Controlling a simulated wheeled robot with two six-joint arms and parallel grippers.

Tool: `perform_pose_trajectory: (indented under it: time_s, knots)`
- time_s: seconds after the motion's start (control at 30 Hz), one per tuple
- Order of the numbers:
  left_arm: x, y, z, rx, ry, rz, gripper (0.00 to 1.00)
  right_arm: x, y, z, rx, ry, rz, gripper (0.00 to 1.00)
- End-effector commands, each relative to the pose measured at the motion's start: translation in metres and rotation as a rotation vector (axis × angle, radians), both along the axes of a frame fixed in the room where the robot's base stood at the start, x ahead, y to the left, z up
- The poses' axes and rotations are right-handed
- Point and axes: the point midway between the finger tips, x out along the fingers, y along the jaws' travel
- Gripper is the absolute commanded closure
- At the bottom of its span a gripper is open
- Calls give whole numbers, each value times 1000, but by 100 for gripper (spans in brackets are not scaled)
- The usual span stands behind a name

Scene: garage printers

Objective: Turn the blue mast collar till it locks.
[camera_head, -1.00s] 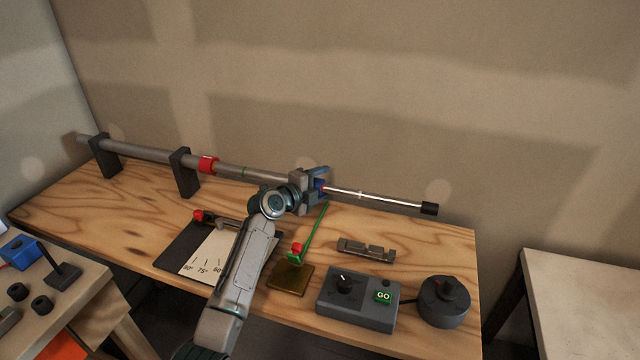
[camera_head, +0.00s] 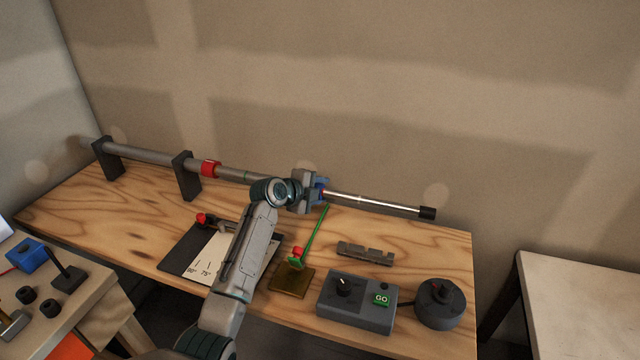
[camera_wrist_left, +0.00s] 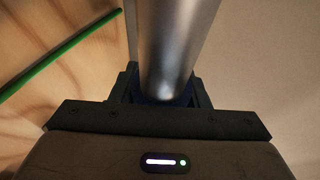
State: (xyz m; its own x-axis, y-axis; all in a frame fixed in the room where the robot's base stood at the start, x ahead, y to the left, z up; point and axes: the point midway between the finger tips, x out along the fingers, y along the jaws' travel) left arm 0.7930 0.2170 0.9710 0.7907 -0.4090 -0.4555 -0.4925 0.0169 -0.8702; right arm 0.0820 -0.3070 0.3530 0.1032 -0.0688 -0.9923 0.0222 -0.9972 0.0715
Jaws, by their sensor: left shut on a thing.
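The blue mast collar (camera_head: 322,187) is on the long horizontal mast, where the grey tube (camera_head: 232,174) meets the thin shiny rod (camera_head: 375,201). My left gripper (camera_head: 315,191) is shut on the collar, and its fingers hide most of it. In the left wrist view, the shiny rod (camera_wrist_left: 175,45) runs up away from the jaws. A dark blue edge of the collar (camera_wrist_left: 163,100) shows between the fingers. I cannot tell from these frames whether the collar is locked. My right gripper is not in view.
Two dark stands (camera_head: 186,176) hold the mast, which has a red ring (camera_head: 210,169). A green rod (camera_head: 314,236) rises near my arm from a brass plate (camera_head: 292,281). A control box (camera_head: 355,304) and a round grey unit (camera_head: 440,304) stand at the front right.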

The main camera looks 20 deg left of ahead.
Motion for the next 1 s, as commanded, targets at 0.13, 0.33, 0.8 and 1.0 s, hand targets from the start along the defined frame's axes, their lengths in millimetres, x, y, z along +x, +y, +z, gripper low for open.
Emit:
perform_pose_trajectory:
  time_s: [0.13, 0.33, 0.8, 1.0]
  knots:
    - [-1, 0, 4, 5, 140, 0, 81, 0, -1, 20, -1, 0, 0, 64]
    - [-3, 0, 1, 11, 331, -1, 81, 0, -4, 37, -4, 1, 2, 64]
    - [-11, 0, -8, 26, 777, -1, 81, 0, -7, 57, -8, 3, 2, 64]
    - [-14, 0, -11, 31, 954, -1, 81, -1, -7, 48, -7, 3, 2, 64]
